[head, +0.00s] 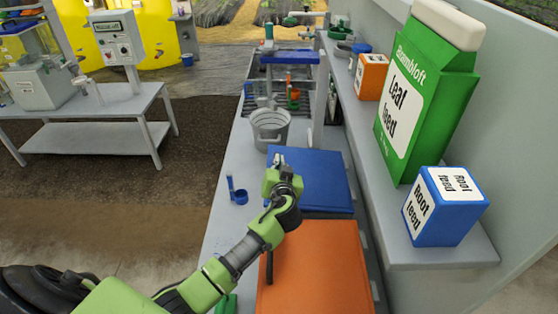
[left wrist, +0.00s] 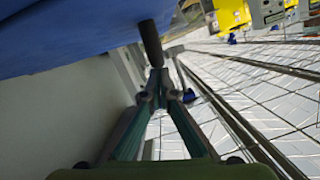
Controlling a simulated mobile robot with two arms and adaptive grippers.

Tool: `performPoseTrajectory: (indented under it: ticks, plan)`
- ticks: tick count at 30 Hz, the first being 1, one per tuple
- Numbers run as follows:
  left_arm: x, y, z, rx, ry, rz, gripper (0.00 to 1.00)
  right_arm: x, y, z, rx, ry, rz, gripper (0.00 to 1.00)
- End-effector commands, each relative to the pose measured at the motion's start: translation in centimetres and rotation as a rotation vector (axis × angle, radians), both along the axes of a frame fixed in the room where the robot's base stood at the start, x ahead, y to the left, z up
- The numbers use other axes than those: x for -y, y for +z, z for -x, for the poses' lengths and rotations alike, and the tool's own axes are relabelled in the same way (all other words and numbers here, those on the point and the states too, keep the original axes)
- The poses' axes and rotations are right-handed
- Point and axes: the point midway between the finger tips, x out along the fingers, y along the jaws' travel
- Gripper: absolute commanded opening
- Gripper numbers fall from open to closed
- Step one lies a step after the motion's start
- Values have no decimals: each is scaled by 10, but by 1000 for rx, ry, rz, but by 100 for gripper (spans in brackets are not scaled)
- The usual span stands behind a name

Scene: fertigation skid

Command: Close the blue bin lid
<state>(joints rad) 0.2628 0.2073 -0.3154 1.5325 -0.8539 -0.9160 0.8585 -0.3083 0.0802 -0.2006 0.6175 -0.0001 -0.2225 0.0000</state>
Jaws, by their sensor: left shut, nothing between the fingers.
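The blue bin lid (head: 315,180) lies flat or nearly flat behind the orange lid in the head view; I cannot tell whether it is fully down. In the left wrist view the blue lid (left wrist: 60,35) fills the top left, above a pale grey wall. A dark rod, probably its handle (left wrist: 149,42), hangs from its edge. My left gripper (left wrist: 160,88) is shut and empty, its tips close to the rod's lower end; contact is unclear. In the head view the left gripper (head: 277,160) is at the lid's left edge, partly hidden by its wrist. My right gripper is out of view.
An orange lid (head: 315,270) lies nearer. A grey bucket (head: 270,128) stands behind the blue lid, and a small blue cup (head: 240,196) sits left of it. The right shelf holds a green carton (head: 425,95) and a blue box (head: 445,207).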

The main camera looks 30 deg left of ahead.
Motion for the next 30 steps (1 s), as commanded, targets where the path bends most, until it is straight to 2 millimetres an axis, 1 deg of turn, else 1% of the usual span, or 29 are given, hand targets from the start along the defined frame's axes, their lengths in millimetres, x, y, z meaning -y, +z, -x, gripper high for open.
performPoseTrajectory:
  ticks: [7,13,16,26,30]
  plan:
    - [0,-2,0,0,0,3,0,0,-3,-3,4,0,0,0]
    - [-3,-17,2,18,0,41,0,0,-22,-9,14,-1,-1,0]
    - [-5,-20,3,28,1,60,0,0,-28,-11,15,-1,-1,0]
    - [-6,-16,3,30,1,62,0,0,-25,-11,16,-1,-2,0]
    - [-8,-6,0,31,-1,62,0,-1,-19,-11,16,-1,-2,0]
